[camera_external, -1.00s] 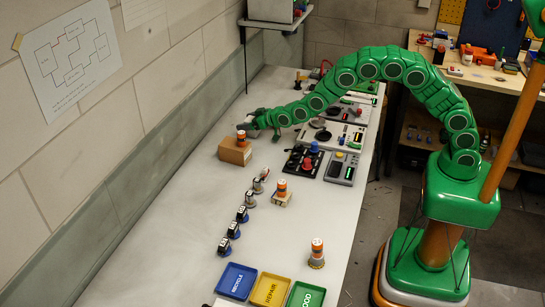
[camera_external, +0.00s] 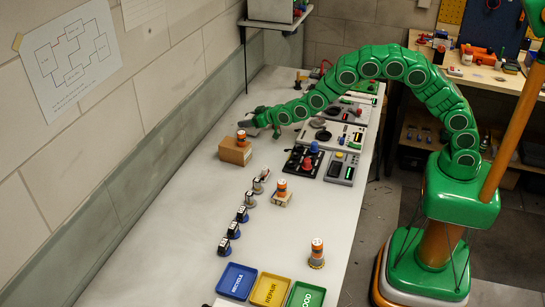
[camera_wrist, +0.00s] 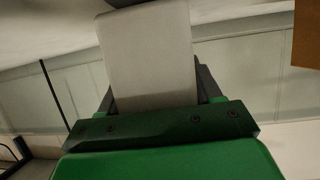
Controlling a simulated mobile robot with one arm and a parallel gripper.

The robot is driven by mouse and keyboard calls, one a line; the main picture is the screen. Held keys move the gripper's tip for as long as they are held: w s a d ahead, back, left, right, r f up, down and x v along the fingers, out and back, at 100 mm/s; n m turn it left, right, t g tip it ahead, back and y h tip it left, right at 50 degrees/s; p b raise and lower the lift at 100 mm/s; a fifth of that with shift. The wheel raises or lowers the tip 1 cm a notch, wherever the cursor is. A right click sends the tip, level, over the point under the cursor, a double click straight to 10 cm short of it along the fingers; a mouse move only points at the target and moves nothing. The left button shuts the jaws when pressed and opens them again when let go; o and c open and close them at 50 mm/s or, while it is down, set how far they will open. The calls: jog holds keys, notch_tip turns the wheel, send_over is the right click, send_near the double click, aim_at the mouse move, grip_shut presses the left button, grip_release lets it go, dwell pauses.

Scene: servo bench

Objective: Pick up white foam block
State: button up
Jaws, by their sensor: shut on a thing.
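The white foam block (camera_wrist: 148,58) looks pale grey in the wrist view, where it stands between the dark jaws and fills the upper middle. My gripper (camera_external: 252,118) is shut on it. In the external view my gripper is at the far left part of the bench, above and just right of a cardboard box. The block shows there only as a small grey patch (camera_external: 246,124) at the jaws.
The cardboard box (camera_external: 234,153) carries an orange-and-white cylinder (camera_external: 241,138). Servos (camera_external: 233,230) stand in a row nearer, with blue, yellow and green trays (camera_external: 270,288) at the front. Devices (camera_external: 303,160) lie under my arm. The left bench strip is clear.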

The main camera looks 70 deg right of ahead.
jog(key=s+r, duration=1.2)
jog(key=s, duration=0.2)
jog(key=shift+d, duration=0.3)
